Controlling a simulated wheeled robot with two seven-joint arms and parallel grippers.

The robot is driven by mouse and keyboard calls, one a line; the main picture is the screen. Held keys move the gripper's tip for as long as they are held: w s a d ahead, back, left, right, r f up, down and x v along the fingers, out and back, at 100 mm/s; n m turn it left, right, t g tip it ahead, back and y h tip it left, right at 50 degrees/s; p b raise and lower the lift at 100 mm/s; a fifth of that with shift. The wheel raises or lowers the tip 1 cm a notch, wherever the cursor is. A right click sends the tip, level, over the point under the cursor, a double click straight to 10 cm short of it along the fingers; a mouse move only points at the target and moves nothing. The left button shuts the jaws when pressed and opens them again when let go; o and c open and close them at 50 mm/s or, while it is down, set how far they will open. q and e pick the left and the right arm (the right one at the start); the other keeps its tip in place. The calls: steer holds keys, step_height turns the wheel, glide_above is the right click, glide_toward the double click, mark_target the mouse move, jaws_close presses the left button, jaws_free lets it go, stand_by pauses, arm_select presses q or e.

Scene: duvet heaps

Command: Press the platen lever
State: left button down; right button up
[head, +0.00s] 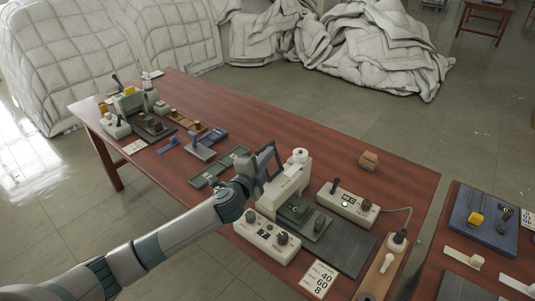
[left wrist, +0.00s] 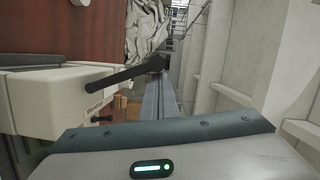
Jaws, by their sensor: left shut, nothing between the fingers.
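A cream press machine (head: 290,180) stands near the front right of the red-brown table. In the left wrist view the press body (left wrist: 50,100) fills the left side, and a black lever (left wrist: 115,80) sticks out from it, ending in a dark knob. My left gripper (head: 268,158) is shut and empty beside the press's left side. In the left wrist view its grey fingers (left wrist: 160,98) reach forward toward the lever knob, close to it; I cannot tell whether they touch. In the head view the lever is hard to separate from the gripper. My right gripper is not in view.
A control box (head: 268,238) and a switch box (head: 347,204) flank the press. A number card (head: 320,280) lies in front. A second machine (head: 132,105) stands at the table's far left.

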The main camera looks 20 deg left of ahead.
arm_select(q)
steer(key=shift+a+n, duration=0.25)
steer(key=shift+n, duration=0.05)
steer(key=shift+w+a+n+g+p, duration=0.25)
steer(key=shift+a+n+g+p, duration=0.05)
steer(key=shift+a+n+p, duration=0.2)
steer(key=shift+w+a+f+n+h+p, duration=0.2)
steer(key=shift+a+n+h+p, duration=0.15)
steer(key=shift+a+n, duration=0.3)
steer(key=w+a+f+n+g+h, duration=0.1)
steer(key=a+f+n+g, duration=0.1)
steer(key=a+f+n, duration=0.2)
steer(key=shift+w+a+f+n+p, duration=0.4)
steer(key=shift+f+n, duration=0.45)
steer(key=shift+n, duration=0.3)
steer(key=shift+f+h, duration=0.1)
steer(key=shift+h, duration=0.15)
